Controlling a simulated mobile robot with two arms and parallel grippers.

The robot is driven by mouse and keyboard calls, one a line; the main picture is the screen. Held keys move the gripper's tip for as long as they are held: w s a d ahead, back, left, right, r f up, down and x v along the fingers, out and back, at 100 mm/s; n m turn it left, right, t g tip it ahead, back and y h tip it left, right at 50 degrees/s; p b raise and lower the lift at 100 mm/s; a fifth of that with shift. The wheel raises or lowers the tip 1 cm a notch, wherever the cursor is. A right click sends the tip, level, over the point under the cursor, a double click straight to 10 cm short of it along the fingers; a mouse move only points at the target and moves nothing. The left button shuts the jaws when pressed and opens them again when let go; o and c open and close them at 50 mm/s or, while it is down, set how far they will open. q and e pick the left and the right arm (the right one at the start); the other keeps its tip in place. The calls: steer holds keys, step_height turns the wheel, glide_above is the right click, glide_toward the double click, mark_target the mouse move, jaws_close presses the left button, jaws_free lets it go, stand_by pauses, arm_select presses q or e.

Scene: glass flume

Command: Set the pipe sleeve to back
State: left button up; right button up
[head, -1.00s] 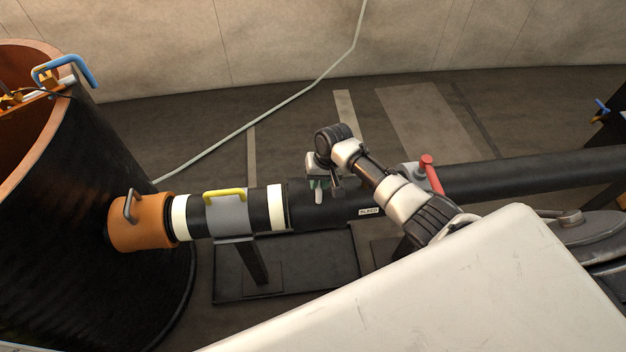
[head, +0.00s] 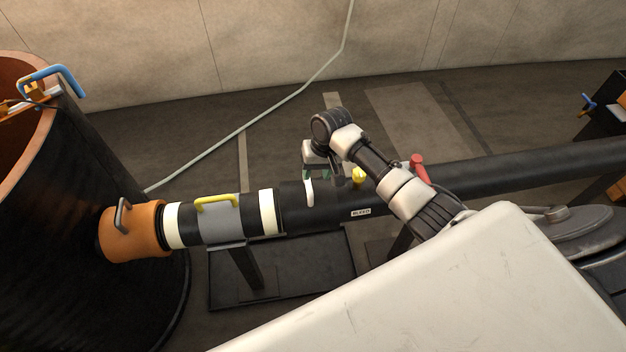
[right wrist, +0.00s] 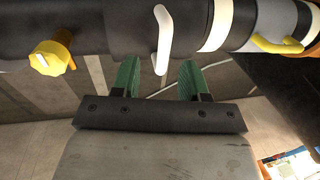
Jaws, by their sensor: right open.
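The black pipe (head: 470,181) runs across the head view. A thicker black section (head: 322,212) of it carries an upright white handle (head: 309,191). A grey sleeve (head: 222,224) with a yellow handle (head: 217,201) sits around the pipe between two white bands. An orange sleeve (head: 133,232) with a grey handle is at the tank end. Which one is the pipe sleeve I cannot tell. My right gripper (head: 313,172) is open, just behind the white handle. In the right wrist view the green fingers (right wrist: 158,72) are apart, with the handle (right wrist: 162,40) between and beyond them, not gripped.
A yellow knob (head: 359,178) and a red handle (head: 418,168) stand on the pipe near my right arm. A large black tank (head: 75,240) stands at the left. A stand (head: 250,268) supports the pipe. The floor behind is mostly clear.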

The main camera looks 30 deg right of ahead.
steer(key=r, duration=0.2)
steer(key=d+r, duration=0.1)
steer(key=r, duration=0.2)
steer(key=shift+s+r, duration=0.1)
steer(key=shift+s, duration=0.05)
